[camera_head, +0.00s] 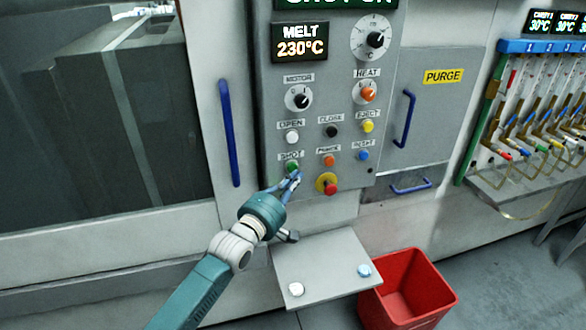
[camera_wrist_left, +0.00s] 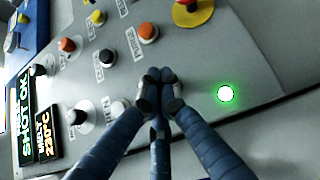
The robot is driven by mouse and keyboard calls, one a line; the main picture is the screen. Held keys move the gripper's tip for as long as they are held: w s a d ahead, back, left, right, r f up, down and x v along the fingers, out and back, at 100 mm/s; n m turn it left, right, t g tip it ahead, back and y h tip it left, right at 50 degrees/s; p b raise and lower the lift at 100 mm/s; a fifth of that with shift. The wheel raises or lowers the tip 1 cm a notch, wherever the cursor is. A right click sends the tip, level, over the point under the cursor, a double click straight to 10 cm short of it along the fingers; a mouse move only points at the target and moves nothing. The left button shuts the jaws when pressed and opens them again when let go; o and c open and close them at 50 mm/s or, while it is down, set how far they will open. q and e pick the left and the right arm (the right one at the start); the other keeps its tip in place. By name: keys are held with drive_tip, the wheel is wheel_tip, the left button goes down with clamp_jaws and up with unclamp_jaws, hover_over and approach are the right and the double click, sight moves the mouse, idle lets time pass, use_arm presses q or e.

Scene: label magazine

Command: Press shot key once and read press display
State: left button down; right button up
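The green shot key (camera_head: 292,167) is at the lower left of the grey press panel, under its SHOT label. In the left wrist view the key (camera_wrist_left: 225,94) glows bright green and is uncovered. My left gripper (camera_head: 292,181) is just below and in front of it; in the left wrist view its fingertips (camera_wrist_left: 160,82) are together and empty, beside the key in the picture. Contact cannot be told. The press display (camera_head: 337,4) is cut by the top edge; in the left wrist view the display (camera_wrist_left: 23,112) appears to read SHOT OK in green. My right gripper is not in view.
The melt display (camera_head: 299,41) reads 230°C. A red-on-yellow stop button (camera_head: 327,184), an orange purge key (camera_head: 328,160) and a white open key (camera_head: 292,137) are close by. A shelf (camera_head: 325,268) and a red bin (camera_head: 406,290) are below.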

use_arm(q)
drive_tip(key=s+p, duration=0.1)
drive_tip(key=s+d+p, duration=0.1)
drive_tip(key=s, duration=0.1)
drive_tip(key=s+p, duration=0.1)
drive_tip(key=shift+s+d+p, duration=0.3)
drive_tip(key=shift+s+p, duration=0.05)
drive_tip(key=shift+s, duration=0.05)
idle(0.4)
